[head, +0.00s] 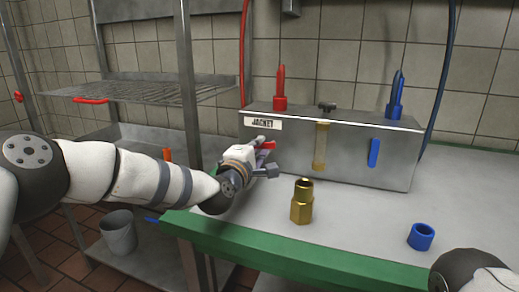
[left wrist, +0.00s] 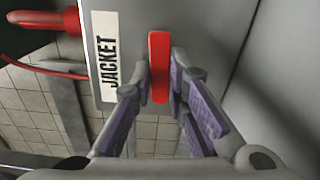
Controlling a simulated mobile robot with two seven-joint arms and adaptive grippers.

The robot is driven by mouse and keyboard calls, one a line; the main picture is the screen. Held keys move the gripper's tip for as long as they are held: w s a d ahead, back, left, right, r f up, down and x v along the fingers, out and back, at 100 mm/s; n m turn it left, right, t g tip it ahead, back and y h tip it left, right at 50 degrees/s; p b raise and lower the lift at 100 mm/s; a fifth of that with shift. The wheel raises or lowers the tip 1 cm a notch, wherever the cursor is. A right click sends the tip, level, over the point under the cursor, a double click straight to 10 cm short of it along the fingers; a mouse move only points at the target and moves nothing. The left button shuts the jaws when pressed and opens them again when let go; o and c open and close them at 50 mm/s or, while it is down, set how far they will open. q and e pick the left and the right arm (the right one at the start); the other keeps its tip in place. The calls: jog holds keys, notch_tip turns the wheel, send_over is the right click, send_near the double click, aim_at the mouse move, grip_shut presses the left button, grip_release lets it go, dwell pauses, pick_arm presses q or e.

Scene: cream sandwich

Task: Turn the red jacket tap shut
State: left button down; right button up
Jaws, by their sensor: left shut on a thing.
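The red jacket tap handle (head: 267,145) is on the front of a grey metal box (head: 345,170), under a "JACKET" label (head: 263,122). In the left wrist view the red handle (left wrist: 159,67) lies parallel to the label's lettering, so it is about level on the box. My left gripper (head: 264,156) is at the handle, its fingers on both sides of it and shut on it; the fingers (left wrist: 163,88) also show in the left wrist view. They partly cover the handle in the head view. My right gripper is out of view; only part of my right arm shows at bottom right.
A blue handle (head: 374,153) stands upright on the box, right of a sight tube (head: 320,146). A brass fitting (head: 302,202) and a blue ring (head: 421,236) stand on the green-edged bench (head: 365,232). A wire shelf (head: 140,88) and a bucket (head: 118,233) are at left.

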pick_arm(q)
jog(key=shift+r+m, duration=0.2)
jog(key=shift+m, duration=0.3)
jog(key=shift+a, duration=0.1)
jog(key=c, duration=1.6)
grip_release()
jog(key=shift+o, duration=0.2)
jog(key=v, duration=1.2)
